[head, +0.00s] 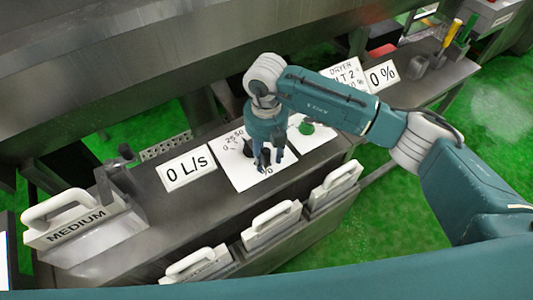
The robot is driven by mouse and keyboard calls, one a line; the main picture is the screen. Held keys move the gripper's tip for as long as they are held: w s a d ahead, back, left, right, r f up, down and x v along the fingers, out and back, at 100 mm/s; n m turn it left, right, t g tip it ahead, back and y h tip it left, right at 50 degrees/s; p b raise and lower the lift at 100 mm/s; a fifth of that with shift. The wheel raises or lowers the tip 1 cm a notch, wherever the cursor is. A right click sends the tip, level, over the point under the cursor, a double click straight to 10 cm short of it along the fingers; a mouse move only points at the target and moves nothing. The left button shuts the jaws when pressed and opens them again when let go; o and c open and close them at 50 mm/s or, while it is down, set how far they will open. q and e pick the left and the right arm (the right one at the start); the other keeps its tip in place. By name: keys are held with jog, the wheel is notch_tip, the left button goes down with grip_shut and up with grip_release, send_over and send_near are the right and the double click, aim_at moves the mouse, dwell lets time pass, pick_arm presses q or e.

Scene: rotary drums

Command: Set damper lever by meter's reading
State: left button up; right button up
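A white meter plate (186,169) reading "0 L/s" lies on the grey console's top. To its right is a white scale plate (231,174) with printed marks such as 25, 50 and 0. My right gripper (269,162) points down over this plate and covers much of it. A dark knob-like part (248,148) shows just left of the fingers; it may be the damper lever, but I cannot tell whether the fingers touch it. The finger gap is too small to judge. My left gripper is out of view.
A MEDIUM block (80,225) with a white handle and a dark upright lever (121,173) stand at left. White handles (272,221) line the console's front. A green knob (306,128) and a "0 %" plate (382,75) are farther right. Yellow and green levers (452,33) stand beyond.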

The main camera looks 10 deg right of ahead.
jog(key=shift+w+r, duration=0.15)
jog(key=shift+r, duration=0.25)
notch_tip(320, 180, up, 11)
jog(key=shift+r, duration=0.15)
dwell(0.4)
